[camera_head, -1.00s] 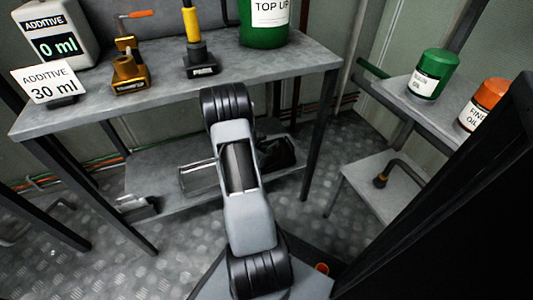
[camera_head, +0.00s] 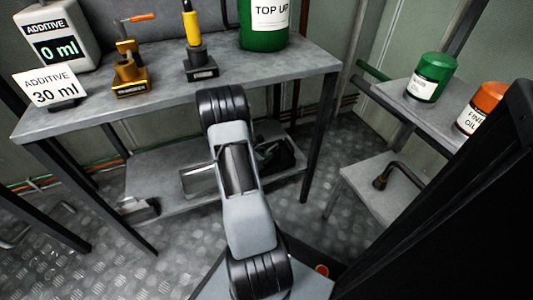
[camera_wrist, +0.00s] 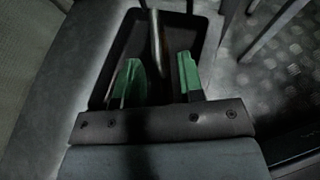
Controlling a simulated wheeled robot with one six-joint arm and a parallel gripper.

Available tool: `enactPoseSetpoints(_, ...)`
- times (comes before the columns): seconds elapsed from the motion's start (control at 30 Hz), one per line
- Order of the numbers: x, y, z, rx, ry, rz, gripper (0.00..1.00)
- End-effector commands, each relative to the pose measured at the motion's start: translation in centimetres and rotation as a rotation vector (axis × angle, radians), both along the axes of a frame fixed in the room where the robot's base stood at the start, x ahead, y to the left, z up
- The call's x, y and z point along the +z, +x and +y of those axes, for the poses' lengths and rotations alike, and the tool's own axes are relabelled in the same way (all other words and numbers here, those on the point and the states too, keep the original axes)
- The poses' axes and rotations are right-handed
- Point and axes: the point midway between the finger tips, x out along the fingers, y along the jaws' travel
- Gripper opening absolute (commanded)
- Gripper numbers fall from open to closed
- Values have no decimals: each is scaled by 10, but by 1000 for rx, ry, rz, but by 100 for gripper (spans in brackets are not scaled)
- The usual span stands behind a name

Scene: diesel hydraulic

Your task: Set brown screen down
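My gripper (camera_wrist: 160,78) shows in the wrist view with two green fingers apart, over a dark open tray (camera_wrist: 124,42). A grey metal rod (camera_wrist: 155,38) runs in the tray beyond the gap between the fingers. A rounded green shape shows at the left finger; I cannot tell whether it is part of the finger. I see no brown screen clearly in either view. In the head view my arm reaches down to the lower shelf (camera_head: 165,172) and hides part of it. A dark tray (camera_head: 291,163) shows there, right of my arm, with dim green parts at it.
The upper bench (camera_head: 270,70) holds a white additive bottle (camera_head: 68,30), an additive sign (camera_head: 50,86), a brass-coloured stand (camera_head: 130,78), a yellow-handled tool (camera_head: 193,27) and a green top-up container (camera_head: 263,38). Oil cans (camera_head: 431,77) stand on the right shelf. Bench legs flank the lower shelf.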

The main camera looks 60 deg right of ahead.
Motion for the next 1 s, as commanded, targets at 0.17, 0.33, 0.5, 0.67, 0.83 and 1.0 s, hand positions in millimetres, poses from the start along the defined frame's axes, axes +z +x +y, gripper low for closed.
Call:
enactPoseSetpoints(0.17, 19, 9, 33, 6, 0, 2, 35)
enactPoseSetpoints(0.33, 30, 16, 61, 5, -1, 1, 35)
enactPoseSetpoints(0.5, 38, 21, 83, 3, -1, 1, 35)
enactPoseSetpoints(0.67, 42, 23, 93, 0, -1, 1, 35)
enactPoseSetpoints(0.83, 43, 25, 97, 7, 2, 3, 35)
enactPoseSetpoints(1.0, 55, 59, 107, 221, 95, 77, 35)
